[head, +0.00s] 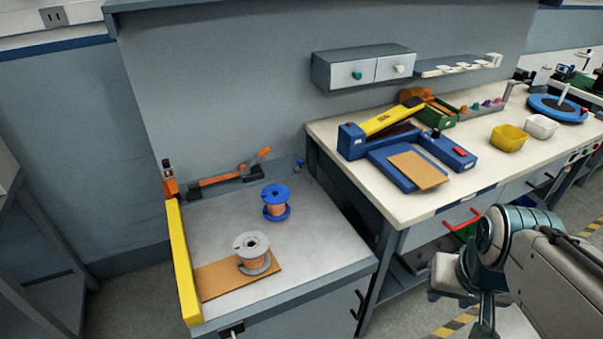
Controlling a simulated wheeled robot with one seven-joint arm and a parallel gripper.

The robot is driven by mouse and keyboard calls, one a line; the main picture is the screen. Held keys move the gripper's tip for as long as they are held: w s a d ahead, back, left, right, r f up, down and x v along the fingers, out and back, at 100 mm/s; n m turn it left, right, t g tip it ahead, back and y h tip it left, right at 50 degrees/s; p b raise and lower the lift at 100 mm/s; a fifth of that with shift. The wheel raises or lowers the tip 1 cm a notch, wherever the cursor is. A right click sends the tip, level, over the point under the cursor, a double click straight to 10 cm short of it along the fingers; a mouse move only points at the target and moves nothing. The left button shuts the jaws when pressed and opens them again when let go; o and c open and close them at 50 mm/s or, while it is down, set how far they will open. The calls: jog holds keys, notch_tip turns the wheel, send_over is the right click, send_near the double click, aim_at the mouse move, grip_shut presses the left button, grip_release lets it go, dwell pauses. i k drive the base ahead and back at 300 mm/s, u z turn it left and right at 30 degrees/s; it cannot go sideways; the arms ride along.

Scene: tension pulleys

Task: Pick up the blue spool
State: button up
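The blue spool (276,194) stands upright on the grey top of the low bench (328,240), with copper-coloured wire wound between its blue flanges. A grey-white spool (252,244), also with copper-coloured wire, stands in front of it and to its left, on a brown board. The two spools are apart. My arm is at the lower right, well away from the blue spool. My gripper cannot be made out in this view.
A yellow rail (182,262) runs along the bench's left edge. An orange-handled tool (222,177) lies at the back. The higher white workbench (470,195) on the right carries a blue fixture, bins and tools. Bare bench surface surrounds the blue spool.

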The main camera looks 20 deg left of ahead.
aim_at(276, 203)
jog(key=u, duration=0.55)
jog(key=i, duration=0.9)
jog(key=u, duration=0.75)
